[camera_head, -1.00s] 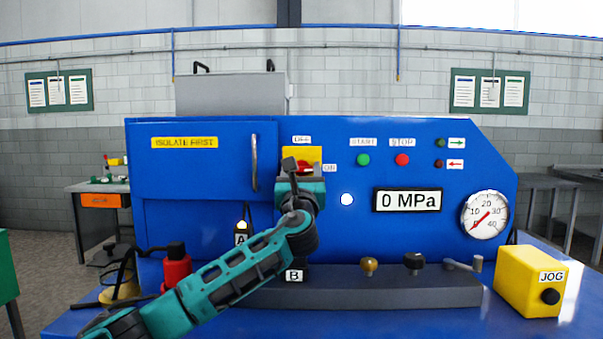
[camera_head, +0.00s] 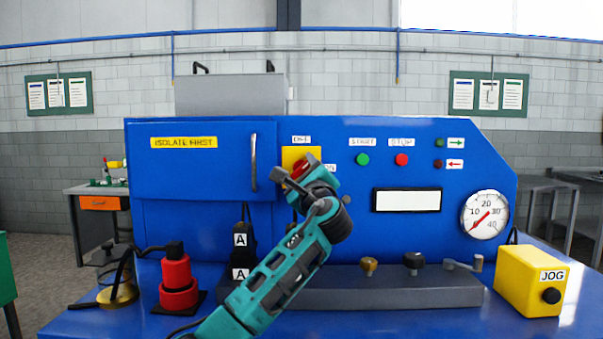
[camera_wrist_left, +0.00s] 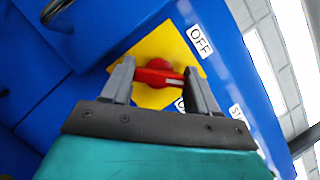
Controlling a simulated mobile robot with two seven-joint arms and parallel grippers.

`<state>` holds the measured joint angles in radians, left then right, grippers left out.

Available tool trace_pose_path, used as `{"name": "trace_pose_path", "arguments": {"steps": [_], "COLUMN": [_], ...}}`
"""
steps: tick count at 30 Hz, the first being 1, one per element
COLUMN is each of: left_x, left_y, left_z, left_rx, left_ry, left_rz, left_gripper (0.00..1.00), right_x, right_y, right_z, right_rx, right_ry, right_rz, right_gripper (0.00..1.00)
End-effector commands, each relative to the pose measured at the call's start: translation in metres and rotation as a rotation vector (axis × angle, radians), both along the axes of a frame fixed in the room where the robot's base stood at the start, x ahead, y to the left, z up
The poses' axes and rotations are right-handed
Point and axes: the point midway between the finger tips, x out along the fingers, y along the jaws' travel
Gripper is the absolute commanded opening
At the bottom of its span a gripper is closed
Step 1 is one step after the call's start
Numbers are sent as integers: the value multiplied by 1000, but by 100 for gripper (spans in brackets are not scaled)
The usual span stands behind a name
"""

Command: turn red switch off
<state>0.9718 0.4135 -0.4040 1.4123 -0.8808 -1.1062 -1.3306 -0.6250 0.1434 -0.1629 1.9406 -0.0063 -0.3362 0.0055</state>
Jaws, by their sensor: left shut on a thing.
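The red switch (camera_head: 304,160) sits on a yellow plate (camera_head: 289,154) on the blue panel, with an OFF label above and an ON label, partly covered, to the right. My left gripper (camera_head: 298,174) is at the switch and hides much of it. In the left wrist view its two fingers (camera_wrist_left: 160,86) are closed around the ends of the red handle (camera_wrist_left: 158,73). The handle's white mark points between the OFF label (camera_wrist_left: 199,42) and a mostly hidden label below. My right gripper is not in view.
The pressure display (camera_head: 407,200) is blank. A gauge (camera_head: 485,215), green start button (camera_head: 363,159) and red stop button (camera_head: 402,159) are to the right. Below stand a lever bank (camera_head: 400,291), a yellow JOG box (camera_head: 531,281) and a red cylinder (camera_head: 178,281).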

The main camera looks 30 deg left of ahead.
Motion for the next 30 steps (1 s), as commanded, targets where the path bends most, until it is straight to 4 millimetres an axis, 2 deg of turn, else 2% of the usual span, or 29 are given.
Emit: {"name": "trace_pose_path", "arguments": {"steps": [18, 30], "left_x": [0, 0], "left_y": [-1, -1], "left_z": [3, 2], "left_rx": [-483, -667], "left_ry": [-293, -407], "left_rz": [1, 2], "left_gripper": [29, 29], "right_x": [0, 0], "right_y": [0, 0], "right_z": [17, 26], "right_rx": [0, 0], "right_ry": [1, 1], "right_rz": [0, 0], "right_gripper": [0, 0]}}
